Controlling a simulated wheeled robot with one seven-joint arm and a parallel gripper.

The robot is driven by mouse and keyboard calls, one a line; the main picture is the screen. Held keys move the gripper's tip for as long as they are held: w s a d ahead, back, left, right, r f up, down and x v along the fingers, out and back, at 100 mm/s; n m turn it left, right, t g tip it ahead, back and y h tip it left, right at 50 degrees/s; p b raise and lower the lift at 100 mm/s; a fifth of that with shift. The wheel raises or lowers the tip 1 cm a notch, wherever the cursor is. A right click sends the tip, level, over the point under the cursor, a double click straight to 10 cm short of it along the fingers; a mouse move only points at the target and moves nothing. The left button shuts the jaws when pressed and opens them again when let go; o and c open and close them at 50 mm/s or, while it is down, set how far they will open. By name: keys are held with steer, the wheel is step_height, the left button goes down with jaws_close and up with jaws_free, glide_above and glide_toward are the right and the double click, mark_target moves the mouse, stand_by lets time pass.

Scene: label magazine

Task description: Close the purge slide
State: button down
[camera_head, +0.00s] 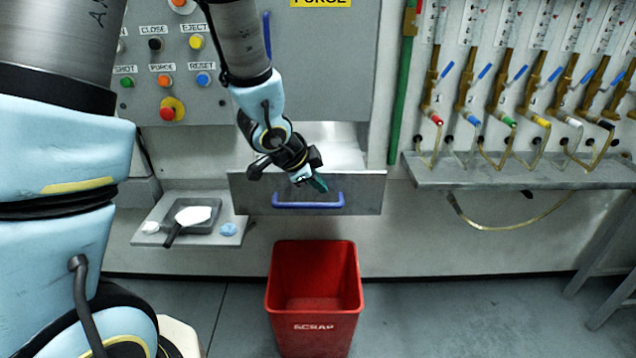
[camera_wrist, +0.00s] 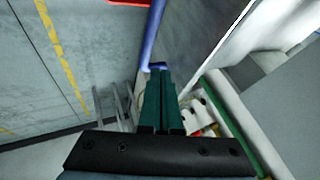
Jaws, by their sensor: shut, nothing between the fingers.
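The purge slide (camera_head: 250,192) is a grey drawer front with a blue bar handle (camera_head: 308,205), below the PURGE sign. It stands out from the machine, with a pale interior showing behind its top edge. My gripper (camera_head: 319,183) is in front of the slide, just above the right part of the handle. Its green fingers are shut with nothing between them. In the wrist view, the fingertips (camera_wrist: 158,72) are close to one end of the blue handle (camera_wrist: 152,35), beside the grey front (camera_wrist: 195,35). I cannot tell whether they touch it.
A red scrap bin (camera_head: 314,311) stands on the floor below the slide. A side shelf (camera_head: 148,239) at left holds a dark pan (camera_head: 174,228). A grey ledge (camera_head: 520,175) with hoses and valves is at right. Control buttons (camera_head: 167,112) are at upper left.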

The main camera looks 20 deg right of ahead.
mark_target(329, 195)
steer(key=x, duration=0.6)
steer(key=shift+w+d+f, duration=0.1)
steer(key=shift+w+f, duration=0.05)
steer(key=shift+f, duration=0.1)
